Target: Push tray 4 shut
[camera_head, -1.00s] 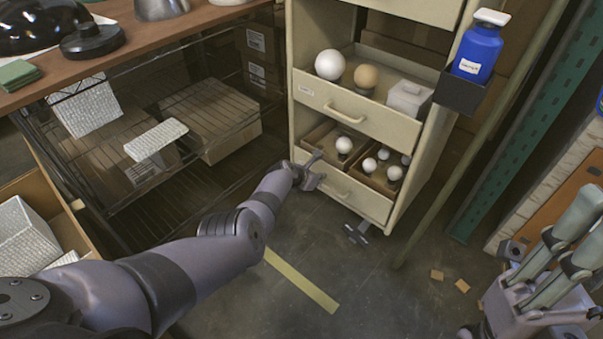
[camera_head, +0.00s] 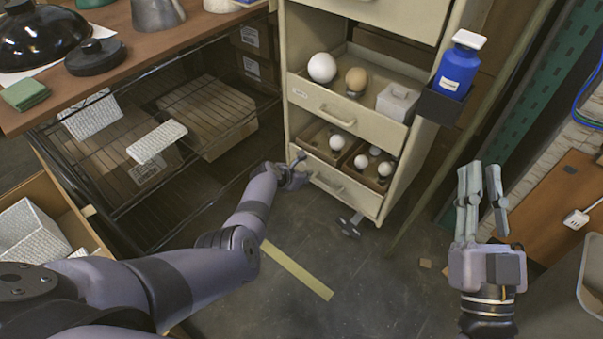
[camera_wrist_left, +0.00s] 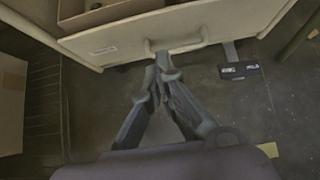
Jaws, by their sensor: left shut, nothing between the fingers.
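The lowest open drawer (camera_head: 345,187) of the cream cabinet, which I take to be tray 4, stands partly out and holds white bulbs in brown compartments. Its label is too small to read. My left gripper (camera_head: 299,160) is shut and empty at the left part of this drawer's front. In the left wrist view the fingertips (camera_wrist_left: 161,62) are close to the drawer front (camera_wrist_left: 120,42), by its handle; I cannot tell whether they touch. My right gripper (camera_head: 481,182) is open and empty, fingers upward, right of the cabinet and apart from it.
The drawer above (camera_head: 345,117) is also open, with a white globe, a tan globe and a white box. A blue bottle (camera_head: 455,70) sits in a holder on the cabinet's right side. A wire shelf (camera_head: 120,170) stands left. Floor before the cabinet is mostly clear.

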